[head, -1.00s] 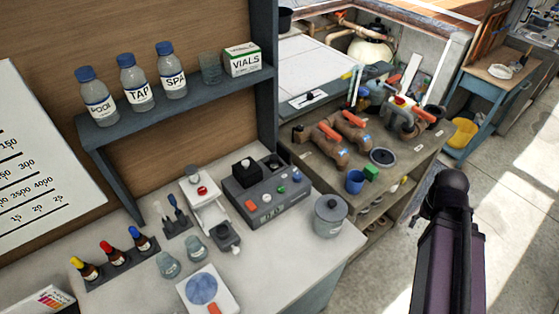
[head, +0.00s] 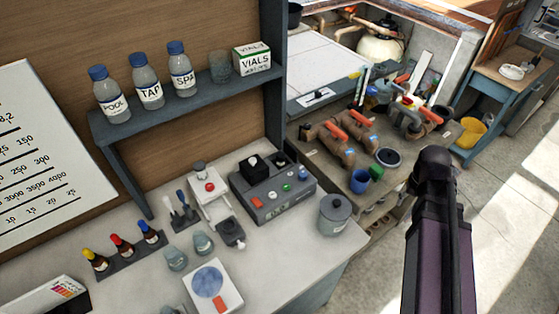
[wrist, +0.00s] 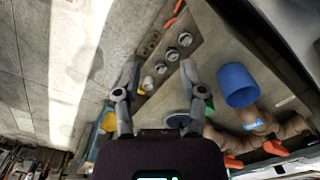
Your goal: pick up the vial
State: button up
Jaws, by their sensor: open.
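Two small clear glass vessels, which may be vials, stand on the counter in the head view: one (head: 177,259) and another (head: 203,243) just right of it. A white box (head: 252,62) labelled VIALS is on the shelf above. In the wrist view my gripper (wrist: 158,75) is open and empty, its two fingers apart above the pump bench. A small pale object (wrist: 148,83) shows between the fingers, farther off; I cannot tell if it is a vial. In the head view my arm stands at the right, and the gripper's fingers cannot be made out.
The counter holds a grey tester (head: 272,190), a grey pot (head: 335,214), dropper bottles (head: 122,245) and a white scale-like device (head: 212,287). Open floor lies right.

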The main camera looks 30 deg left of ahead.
jog(key=w+a+r+n+p, duration=0.1)
jog(key=w+a+r, duration=0.1)
jog(key=a, duration=0.4)
jog(key=w+a+r+n+p, duration=0.1)
jog(key=w+a+r+p, duration=0.1)
jog(key=a, duration=0.4)
notch_tip(320, 180, up, 6)
jog(key=n+p, duration=0.5)
jog(key=p, duration=0.1)
send_over(281, 155)
jog(key=shift+w, duration=0.1)
jog(key=shift+f, duration=0.2)
notch_tip(281, 155, down, 8)
jog(key=b, duration=0.8)
jog(key=shift+f, duration=0.15)
jog(key=shift+f+b, duration=2.6)
jog(key=shift+b, duration=0.2)
